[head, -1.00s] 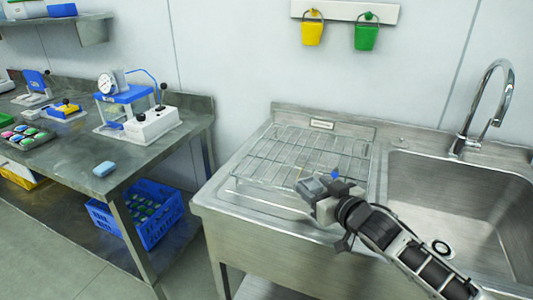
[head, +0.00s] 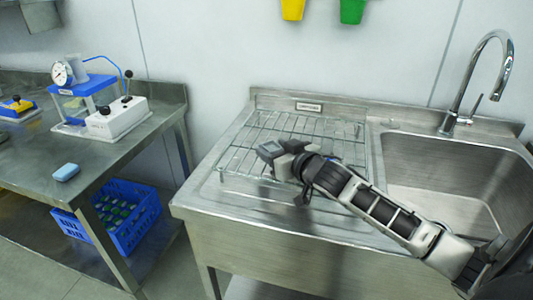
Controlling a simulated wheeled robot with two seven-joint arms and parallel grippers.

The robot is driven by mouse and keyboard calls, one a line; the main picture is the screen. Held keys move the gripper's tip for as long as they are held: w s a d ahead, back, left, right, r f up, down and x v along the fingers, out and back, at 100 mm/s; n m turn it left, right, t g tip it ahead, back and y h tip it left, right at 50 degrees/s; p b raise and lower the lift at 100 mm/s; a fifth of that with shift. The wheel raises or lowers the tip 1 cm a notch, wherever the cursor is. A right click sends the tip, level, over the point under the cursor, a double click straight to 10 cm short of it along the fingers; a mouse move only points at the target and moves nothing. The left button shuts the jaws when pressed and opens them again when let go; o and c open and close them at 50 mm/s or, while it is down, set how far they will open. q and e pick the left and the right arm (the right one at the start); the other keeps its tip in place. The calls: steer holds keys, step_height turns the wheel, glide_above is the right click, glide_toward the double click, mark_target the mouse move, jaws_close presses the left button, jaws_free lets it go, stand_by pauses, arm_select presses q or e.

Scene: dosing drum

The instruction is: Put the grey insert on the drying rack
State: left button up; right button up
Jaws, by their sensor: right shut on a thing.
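The drying rack (head: 237,160) is a wire grid on the steel drainboard left of the sink. My right gripper (head: 276,156) reaches in from the right over the rack. It is shut on a small grey piece, the grey insert (head: 269,149), at its tip. The insert is over the rack's middle; I cannot tell whether it touches the wires. The gripper and forearm hide part of the rack. My left gripper is not in view.
The sink basin (head: 440,185) and tap (head: 490,75) are at the right. A steel bench (head: 100,160) at the left holds a gauge device (head: 85,90), a white control box (head: 118,117) and a light blue block (head: 66,172). A blue crate (head: 125,225) stands below.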

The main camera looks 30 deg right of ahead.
steer(key=shift+s+r, duration=0.15)
steer(key=shift+s, duration=0.2)
steer(key=o, duration=1.1)
steer(key=shift+w, duration=0.15)
steer(key=shift+o, duration=0.2)
steer(key=s, duration=0.4)
steer(key=s+r, duration=0.1)
steer(key=s, duration=0.3)
steer(key=s+r, duration=0.1)
steer(key=s, duration=0.3)
steer(key=shift+r, duration=0.15)
